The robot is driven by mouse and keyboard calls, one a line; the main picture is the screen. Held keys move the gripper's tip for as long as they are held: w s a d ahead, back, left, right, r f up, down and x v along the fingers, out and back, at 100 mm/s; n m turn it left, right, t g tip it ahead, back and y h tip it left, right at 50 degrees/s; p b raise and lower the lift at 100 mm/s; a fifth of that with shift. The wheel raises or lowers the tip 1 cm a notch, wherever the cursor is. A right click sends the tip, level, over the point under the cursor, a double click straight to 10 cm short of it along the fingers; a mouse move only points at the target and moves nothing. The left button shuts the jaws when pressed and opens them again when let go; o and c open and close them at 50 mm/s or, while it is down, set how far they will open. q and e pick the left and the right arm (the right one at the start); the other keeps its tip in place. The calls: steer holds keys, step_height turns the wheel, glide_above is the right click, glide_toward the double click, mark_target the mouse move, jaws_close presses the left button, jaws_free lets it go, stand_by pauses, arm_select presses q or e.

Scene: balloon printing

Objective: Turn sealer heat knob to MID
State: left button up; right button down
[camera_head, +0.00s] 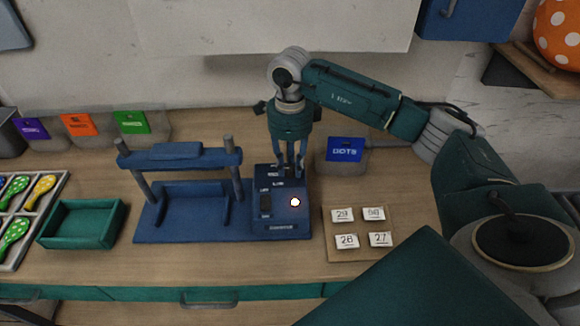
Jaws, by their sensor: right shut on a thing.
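The blue heat sealer (185,213) stands on the wooden table, left of centre, with a press frame on its left and a control box (272,228) on its right. The box top has white lettering, a dark switch (265,204) and a glowing light (295,202). My right gripper (291,173) points down at the back of the control box. Its fingers are shut on the heat knob there. The fingers hide the knob, so its setting cannot be read. My left gripper is out of view.
A box with a blue label (346,150) stands right of the gripper. A board with numbered cards (360,255) lies right of the sealer. A green tray (82,240) and a rack of colourful balloons (22,262) lie to the left. Bins with coloured labels line the back.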

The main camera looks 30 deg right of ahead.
mark_target(291, 168)
steer(key=shift+w+d+r+m, duration=0.1)
steer(key=shift+r+m, duration=0.05)
steer(key=shift+m, duration=0.25)
steer(key=c, duration=1.4)
jaws_free()
step_height(291, 168, up, 12)
steer(key=shift+s, duration=0.2)
